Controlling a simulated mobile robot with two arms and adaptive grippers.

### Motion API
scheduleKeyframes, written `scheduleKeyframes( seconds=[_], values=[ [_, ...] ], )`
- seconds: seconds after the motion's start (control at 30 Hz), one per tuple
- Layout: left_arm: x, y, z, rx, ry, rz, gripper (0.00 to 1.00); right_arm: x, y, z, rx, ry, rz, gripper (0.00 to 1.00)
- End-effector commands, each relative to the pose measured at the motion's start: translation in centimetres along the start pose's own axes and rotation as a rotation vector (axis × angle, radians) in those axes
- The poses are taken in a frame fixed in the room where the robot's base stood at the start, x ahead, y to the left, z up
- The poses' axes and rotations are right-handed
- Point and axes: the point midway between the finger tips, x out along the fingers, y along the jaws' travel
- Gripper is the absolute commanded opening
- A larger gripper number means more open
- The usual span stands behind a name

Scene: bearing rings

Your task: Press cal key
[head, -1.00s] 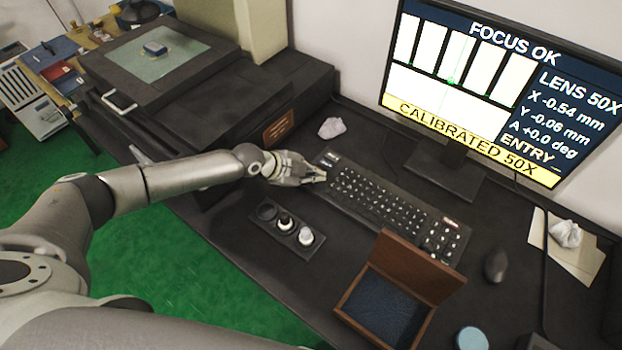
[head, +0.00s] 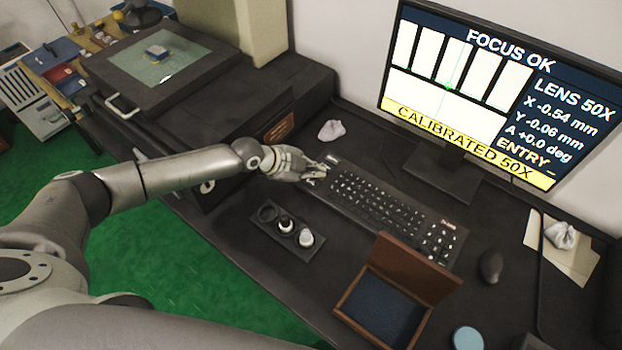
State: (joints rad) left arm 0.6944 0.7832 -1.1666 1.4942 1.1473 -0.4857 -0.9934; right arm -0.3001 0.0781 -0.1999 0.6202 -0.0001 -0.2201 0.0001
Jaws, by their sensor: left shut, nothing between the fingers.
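A black keyboard (head: 390,210) with light-marked keys lies on the dark desk. The cal key cannot be made out at this size. My left gripper (head: 326,167) is shut and empty at the keyboard's far left end, its tips at or just above the corner there; I cannot tell whether they touch. The monitor (head: 470,90) behind reads "FOCUS OK", "LENS 50X", X -0.54 mm, Y -0.06 mm, A +0.0 deg, "ENTRY _" and a yellow band "CALIBRATED 50X". My right gripper is not in view.
A black holder (head: 268,230) with lens-like pieces sits in front of the keyboard. An open brown box (head: 402,262) stands near the front edge. A mouse (head: 491,267) is to the right. Crumpled paper (head: 331,130) lies behind my gripper. A dark stage (head: 230,105) stands left.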

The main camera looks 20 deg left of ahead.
Motion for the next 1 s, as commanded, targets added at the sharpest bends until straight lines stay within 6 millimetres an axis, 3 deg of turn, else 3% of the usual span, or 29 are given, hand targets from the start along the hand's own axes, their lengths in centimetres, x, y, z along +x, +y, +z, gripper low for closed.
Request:
scheduleKeyframes(
  seconds=[0.3,1.0],
  values=[
    [-2.3,-1.6,-1.6,0.002,-0.001,0.001,0.00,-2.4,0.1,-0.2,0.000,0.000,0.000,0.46],
    [-2.3,-1.6,-1.6,0.001,0.000,0.001,0.00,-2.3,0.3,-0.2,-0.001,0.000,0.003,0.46]
  ],
)
